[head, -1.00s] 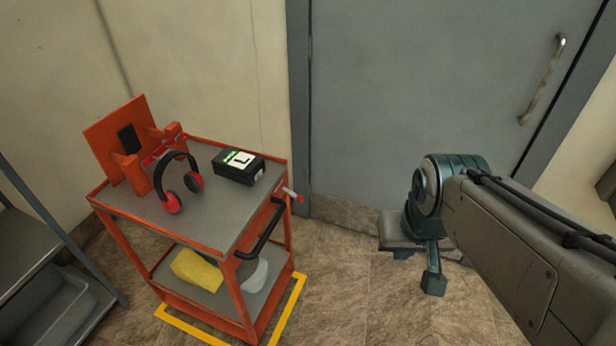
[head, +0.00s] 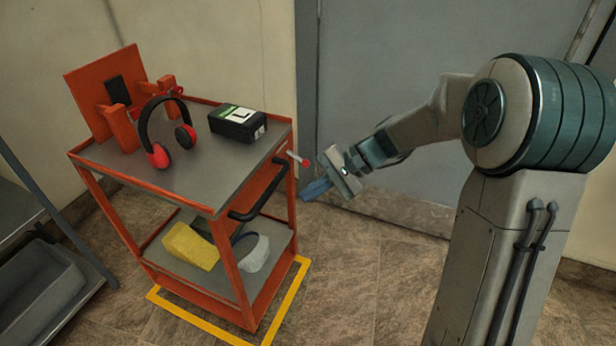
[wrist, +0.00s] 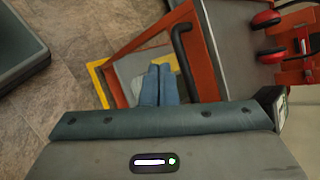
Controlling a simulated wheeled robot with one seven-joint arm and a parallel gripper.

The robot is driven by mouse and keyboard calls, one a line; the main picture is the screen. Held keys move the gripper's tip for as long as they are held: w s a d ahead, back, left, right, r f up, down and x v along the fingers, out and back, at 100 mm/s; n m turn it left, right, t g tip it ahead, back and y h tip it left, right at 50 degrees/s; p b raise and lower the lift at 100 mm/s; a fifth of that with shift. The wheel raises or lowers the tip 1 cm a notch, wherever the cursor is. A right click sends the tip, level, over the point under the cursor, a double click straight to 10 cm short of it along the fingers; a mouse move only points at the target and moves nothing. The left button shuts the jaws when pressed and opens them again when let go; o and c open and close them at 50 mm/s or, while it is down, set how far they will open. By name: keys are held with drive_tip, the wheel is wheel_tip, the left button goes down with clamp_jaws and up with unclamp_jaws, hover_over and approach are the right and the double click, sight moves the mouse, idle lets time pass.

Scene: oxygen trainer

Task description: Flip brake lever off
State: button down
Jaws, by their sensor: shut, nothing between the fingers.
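In the wrist view the closed blue fingers (wrist: 160,84) point toward the trolley's orange frame (wrist: 143,38). I cannot make out the lever in the wrist view.
The trolley's black handle (head: 262,195) is close left of my gripper. Headphones (head: 166,130) and a black box (head: 238,123) sit on top; a yellow block (head: 190,246) lies below. A grey door (head: 400,60) stands behind. Floor to the right is clear.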

drive_tip(key=w+a+f+m+y+b, duration=0.3)
drive_tip(key=w+f+y+b, duration=0.25)
drive_tip(key=w+f, duration=0.35)
drive_tip(key=m+t+y+b, duration=0.5)
drive_tip(key=m+t+b, duration=0.5)
drive_tip(key=m+t, duration=0.3)
approach(298, 158)
wheel_tip(298, 158, down, 7)
drive_tip(key=w+d+n+t, duration=0.1)
drive_tip(key=w, duration=0.1)
drive_tip(key=shift+w, duration=0.2)
drive_tip(key=b+x, duration=0.1)
drive_tip(key=x, duration=0.2)
drive_tip(key=b+x, duration=0.1)
drive_tip(key=x, duration=0.2)
drive_tip(key=b+x, duration=0.1)
drive_tip(key=x, duration=0.3)
drive_tip(key=shift+a+f, duration=0.15)
drive_tip(key=shift+f, duration=0.1)
drive_tip(key=shift+s+d+r+b, duration=0.25)
drive_tip(key=shift+s+d+r, duration=0.25)
drive_tip(key=shift+s+r, duration=0.2)
drive_tip(key=shift+s+d+r+b, duration=0.25)
drive_tip(key=shift+s+d+r, duration=0.3)
drive_tip(key=shift+s+r, duration=0.1)
drive_tip(key=shift+w, duration=0.1)
